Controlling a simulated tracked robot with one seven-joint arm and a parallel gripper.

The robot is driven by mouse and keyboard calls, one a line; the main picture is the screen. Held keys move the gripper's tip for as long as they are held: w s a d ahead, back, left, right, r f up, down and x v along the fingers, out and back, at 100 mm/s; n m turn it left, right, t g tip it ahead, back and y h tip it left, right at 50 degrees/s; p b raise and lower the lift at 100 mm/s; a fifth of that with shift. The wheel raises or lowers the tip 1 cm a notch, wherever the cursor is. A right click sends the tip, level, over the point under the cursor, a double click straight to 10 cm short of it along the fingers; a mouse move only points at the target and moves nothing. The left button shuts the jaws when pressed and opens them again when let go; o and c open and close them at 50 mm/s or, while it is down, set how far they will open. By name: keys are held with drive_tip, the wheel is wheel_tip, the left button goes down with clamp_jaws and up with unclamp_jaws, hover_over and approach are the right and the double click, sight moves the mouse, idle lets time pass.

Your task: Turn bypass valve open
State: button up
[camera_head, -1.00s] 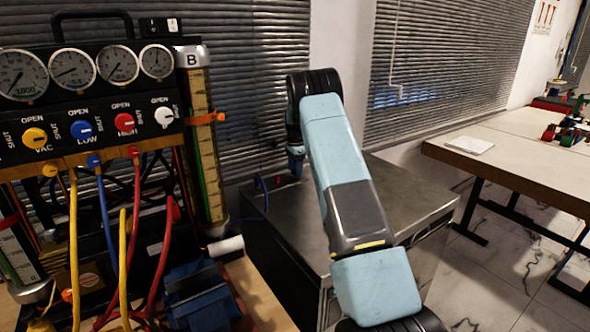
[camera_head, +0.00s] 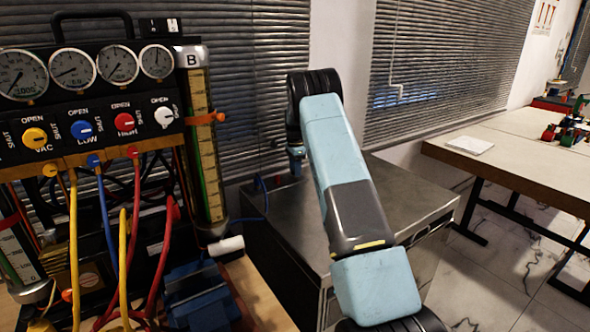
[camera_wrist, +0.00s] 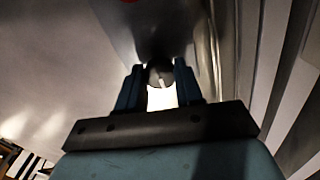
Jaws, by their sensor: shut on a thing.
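In the wrist view my gripper (camera_wrist: 160,68) has its two dark blue fingers on either side of a small round grey knob (camera_wrist: 159,77) with a pale stripe on its face. The gripper is shut on this knob. No label shows there, so I cannot read which valve it is. In the head view my arm reaches over a dark steel cabinet; its far end is mostly hidden behind my own links. The gauge panel (camera_head: 100,112) at left carries yellow (camera_head: 34,137), blue (camera_head: 82,130), red (camera_head: 124,123) and white (camera_head: 163,116) knobs, untouched.
Yellow (camera_head: 73,245), blue and red hoses hang below the panel. A glass column marked B (camera_head: 203,150) stands at its right. The steel cabinet (camera_head: 400,190) lies under my arm. A table (camera_head: 520,160) with small objects stands at far right, with open floor before it.

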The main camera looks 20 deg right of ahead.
drive_tip(key=shift+r+n, duration=0.1)
drive_tip(key=shift+n, duration=0.3)
drive_tip(key=n, duration=0.3)
drive_tip(key=shift+n, duration=0.3)
drive_tip(key=n, duration=0.4)
drive_tip(key=shift+n, duration=0.3)
drive_tip(key=n, duration=0.4)
drive_tip(key=shift+n, duration=2.5)
drive_tip(key=o, duration=1)
drive_tip(key=shift+o, duration=0.2)
